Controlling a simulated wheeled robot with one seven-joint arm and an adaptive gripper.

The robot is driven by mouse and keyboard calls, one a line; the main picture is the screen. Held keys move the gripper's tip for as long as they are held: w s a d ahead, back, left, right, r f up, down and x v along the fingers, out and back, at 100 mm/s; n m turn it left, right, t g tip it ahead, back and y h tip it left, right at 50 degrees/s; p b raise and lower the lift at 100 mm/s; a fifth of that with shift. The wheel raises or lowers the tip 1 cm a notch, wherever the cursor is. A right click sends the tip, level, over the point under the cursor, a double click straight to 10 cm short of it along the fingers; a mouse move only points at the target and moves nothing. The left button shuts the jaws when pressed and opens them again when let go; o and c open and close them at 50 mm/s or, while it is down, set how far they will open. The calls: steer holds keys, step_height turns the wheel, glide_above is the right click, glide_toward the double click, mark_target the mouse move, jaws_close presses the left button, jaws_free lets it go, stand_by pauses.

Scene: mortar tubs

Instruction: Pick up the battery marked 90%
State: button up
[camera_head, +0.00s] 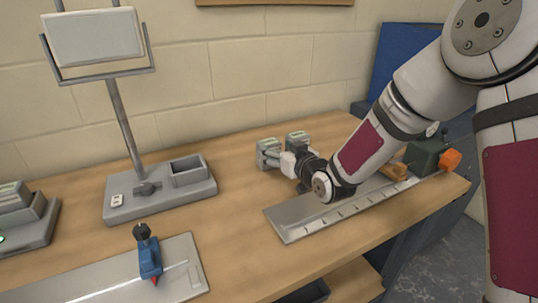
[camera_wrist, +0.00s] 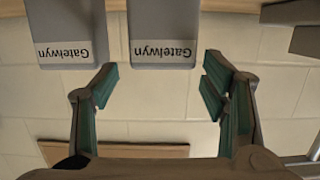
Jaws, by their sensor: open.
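Two grey-green battery-like blocks stand on the bench by the wall in the head view, a left one (camera_head: 267,152) and a right one (camera_head: 298,140). My gripper (camera_head: 281,161) is close in front of them. The wrist view, upside down, shows two grey blocks, a left one (camera_wrist: 67,22) and a right one (camera_wrist: 160,25), each with a white "Gatelwyn" label. My open gripper (camera_wrist: 160,82) has green-padded fingers, with the right block lined up between the fingertips. No charge marking is readable, so I cannot tell which is 90%.
A grey stand (camera_head: 160,192) with a screen is left of the blocks. A ruled metal plate (camera_head: 290,230) lies below my arm. A dock (camera_head: 28,225) is far left, a blue clamp (camera_head: 149,258) in front. A green block (camera_head: 424,157) is at right. Bare bench lies between stand and plate.

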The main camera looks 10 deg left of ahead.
mark_target(270, 142)
steer(key=shift+x, duration=2.6)
steer(key=shift+a+r, duration=0.15)
steer(key=c, duration=1.1)
steer(key=shift+r, duration=0.1)
steer(key=shift+c, duration=1.1)
